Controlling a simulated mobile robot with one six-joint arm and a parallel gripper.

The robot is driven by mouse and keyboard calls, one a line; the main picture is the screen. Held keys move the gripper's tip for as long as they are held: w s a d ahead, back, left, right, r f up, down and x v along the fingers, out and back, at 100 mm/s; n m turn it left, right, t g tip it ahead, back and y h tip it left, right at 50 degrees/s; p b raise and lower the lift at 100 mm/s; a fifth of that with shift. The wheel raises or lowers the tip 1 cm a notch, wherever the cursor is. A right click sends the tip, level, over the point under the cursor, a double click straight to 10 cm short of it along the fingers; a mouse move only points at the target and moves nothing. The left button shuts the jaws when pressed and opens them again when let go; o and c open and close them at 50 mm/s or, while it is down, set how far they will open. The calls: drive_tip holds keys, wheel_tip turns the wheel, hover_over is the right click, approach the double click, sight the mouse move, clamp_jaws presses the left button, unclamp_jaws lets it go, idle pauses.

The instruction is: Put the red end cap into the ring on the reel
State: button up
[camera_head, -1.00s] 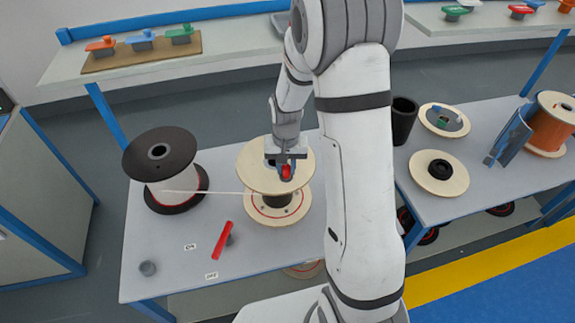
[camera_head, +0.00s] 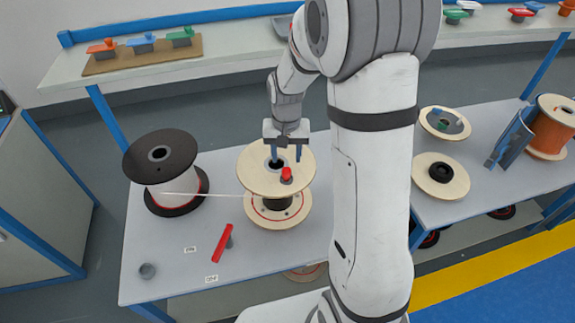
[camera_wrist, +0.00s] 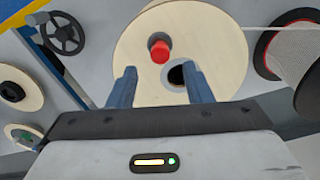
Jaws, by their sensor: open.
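The red end cap (camera_head: 286,174) stands upright on the top flange of the wooden reel (camera_head: 255,178), seated at a small dark ring (camera_head: 287,181) near the flange's front right. It also shows in the wrist view (camera_wrist: 159,52), where the part of the ring under it is mostly hidden. My gripper (camera_head: 287,158) is open and empty, behind and above the cap. In the wrist view its two blue fingers (camera_wrist: 158,82) are spread apart, and the cap lies beyond their tips, touching neither. The reel's dark centre hole (camera_wrist: 178,75) shows near the right finger.
A black-topped spool (camera_head: 160,153) stands to the left, with a pale cable running to the reel. More reels (camera_head: 440,175) lie on the right-hand table.

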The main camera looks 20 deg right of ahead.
sight(286, 170)
drive_tip(key=s+r+n+t, duration=0.1)
drive_tip(key=s+r, duration=0.8)
drive_tip(key=r, duration=0.3)
drive_tip(key=s+r+n+t, duration=0.1)
drive_tip(key=s+n+t, duration=0.1)
drive_tip(key=s, duration=0.9)
drive_tip(key=shift+d+r, duration=0.2)
drive_tip(key=shift+r, duration=0.15)
